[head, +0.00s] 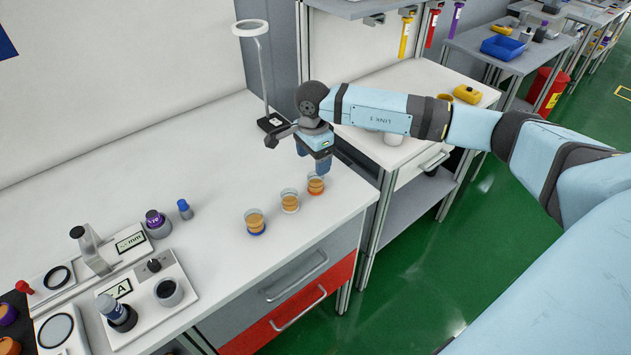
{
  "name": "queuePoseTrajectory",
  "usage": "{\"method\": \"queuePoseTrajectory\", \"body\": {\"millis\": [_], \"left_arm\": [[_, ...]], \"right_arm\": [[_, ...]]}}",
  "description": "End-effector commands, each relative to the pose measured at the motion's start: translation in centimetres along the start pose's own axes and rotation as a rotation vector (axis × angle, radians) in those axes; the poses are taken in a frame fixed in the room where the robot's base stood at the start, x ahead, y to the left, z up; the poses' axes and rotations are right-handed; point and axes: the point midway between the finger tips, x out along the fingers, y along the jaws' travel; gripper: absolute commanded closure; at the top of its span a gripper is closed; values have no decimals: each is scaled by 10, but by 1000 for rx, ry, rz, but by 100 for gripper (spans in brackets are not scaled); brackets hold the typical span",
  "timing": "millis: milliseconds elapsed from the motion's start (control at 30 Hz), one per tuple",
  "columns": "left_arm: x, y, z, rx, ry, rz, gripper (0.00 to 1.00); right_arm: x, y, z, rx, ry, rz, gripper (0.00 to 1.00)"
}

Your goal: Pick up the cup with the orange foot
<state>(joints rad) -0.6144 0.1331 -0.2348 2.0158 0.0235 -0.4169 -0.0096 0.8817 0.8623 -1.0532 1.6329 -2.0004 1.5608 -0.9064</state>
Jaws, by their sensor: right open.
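Three small clear cups with amber contents stand in a slanted row near the front edge of the white bench. The cup with the orange foot (315,184) is the rightmost and stands upright. The cup with the white foot (290,201) is in the middle. The cup with the blue foot (255,222) is at the left. My right gripper (313,167) is open and points down just above the orange-footed cup, with its blue fingers close to the cup's rim. I cannot tell whether they touch it. My left gripper is not in view.
A ring stand (268,120) is behind my right gripper. Instruments, a blue-capped vial (184,209) and a purple-topped container (157,222) stand at the left. The white bench (205,150) is clear between. A second bench lies to the right, past a gap.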

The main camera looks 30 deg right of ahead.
Motion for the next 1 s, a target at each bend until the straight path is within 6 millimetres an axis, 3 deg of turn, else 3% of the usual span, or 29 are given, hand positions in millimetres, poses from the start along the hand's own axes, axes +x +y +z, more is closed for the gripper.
{"method": "queuePoseTrajectory", "body": {"millis": [100,433,700,900,933,1000], "left_arm": [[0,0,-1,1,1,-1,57],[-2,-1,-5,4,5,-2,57],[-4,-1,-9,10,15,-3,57],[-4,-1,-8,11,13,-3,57],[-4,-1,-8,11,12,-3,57],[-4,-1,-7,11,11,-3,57]], "right_arm": [[18,0,0,0,-1,1,25],[40,4,-1,0,-1,2,25],[77,8,-2,1,-2,1,25],[79,8,-2,0,-2,-1,25],[79,8,-2,0,-2,-1,27],[79,8,-2,0,-2,-1,43]]}}
